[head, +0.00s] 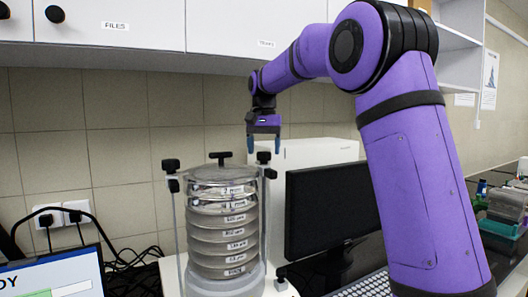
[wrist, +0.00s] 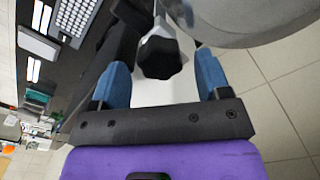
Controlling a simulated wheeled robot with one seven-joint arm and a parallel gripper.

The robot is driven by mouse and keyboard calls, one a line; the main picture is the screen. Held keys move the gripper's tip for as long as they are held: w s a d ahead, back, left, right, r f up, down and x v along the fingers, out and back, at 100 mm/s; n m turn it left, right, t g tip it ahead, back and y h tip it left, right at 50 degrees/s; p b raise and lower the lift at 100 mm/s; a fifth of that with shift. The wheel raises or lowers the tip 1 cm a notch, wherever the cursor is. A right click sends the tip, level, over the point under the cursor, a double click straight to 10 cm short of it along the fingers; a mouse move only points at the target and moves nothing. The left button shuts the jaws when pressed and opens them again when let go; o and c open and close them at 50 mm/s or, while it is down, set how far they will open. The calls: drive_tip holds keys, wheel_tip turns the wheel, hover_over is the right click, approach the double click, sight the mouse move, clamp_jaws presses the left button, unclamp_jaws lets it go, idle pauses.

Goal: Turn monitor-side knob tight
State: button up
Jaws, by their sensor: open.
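The monitor-side knob (head: 263,158) is a black lobed knob on the right rod of the sieve shaker (head: 222,228). In the wrist view the knob (wrist: 158,57) shows between the two blue fingertips, with a gap on each side. My gripper (head: 264,147) points down just above the knob in the head view, open and empty. The other clamp knob (head: 170,165) sits on the left rod. A black handle (head: 220,156) tops the lid of the sieve stack. I cannot tell how tight the monitor-side knob is.
A black monitor (head: 325,205) stands right of the shaker, with a keyboard (head: 370,287) in front. A white box (head: 315,152) is behind. A laptop (head: 55,275) is at lower left. White cupboards (head: 120,22) hang above, and cables lie on the left.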

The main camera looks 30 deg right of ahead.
drive_tip(key=shift+f, duration=0.6)
drive_tip(key=c, duration=0.9)
